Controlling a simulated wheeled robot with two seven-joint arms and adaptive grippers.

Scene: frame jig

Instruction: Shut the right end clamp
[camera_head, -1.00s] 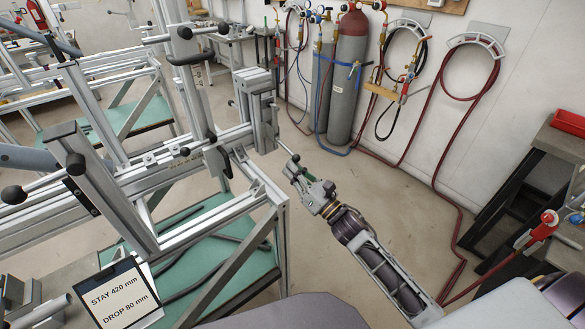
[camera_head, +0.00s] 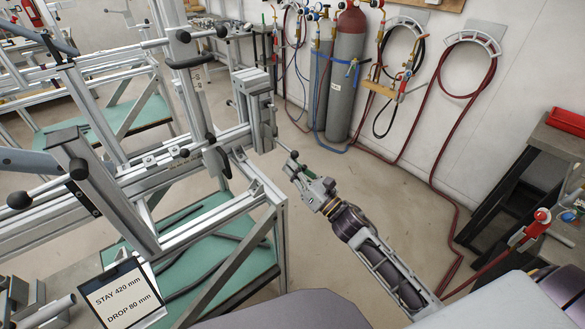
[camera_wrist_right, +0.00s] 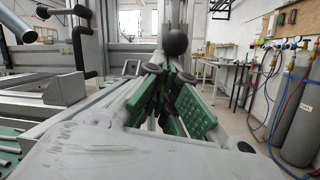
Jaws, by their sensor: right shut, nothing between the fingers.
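The right end clamp (camera_head: 253,100) is a grey metal block at the right end of the jig's rail. A thin lever with a black ball knob (camera_head: 294,155) reaches from it down to the right. My right gripper (camera_head: 296,168) is at the knob end of this lever. In the right wrist view, the green-padded fingers (camera_wrist_right: 165,82) are shut, with nothing between them. The black knob (camera_wrist_right: 174,42) shows just beyond their tips; I cannot tell whether they touch it. My left gripper is not in view.
The jig's aluminium frame (camera_head: 250,210) with more black-knobbed levers fills the left. A sign (camera_head: 122,294) hangs at its front. Gas cylinders (camera_head: 345,75) and hoses stand by the back wall. A dark bench (camera_head: 530,160) is at the right. Floor right of the jig is open.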

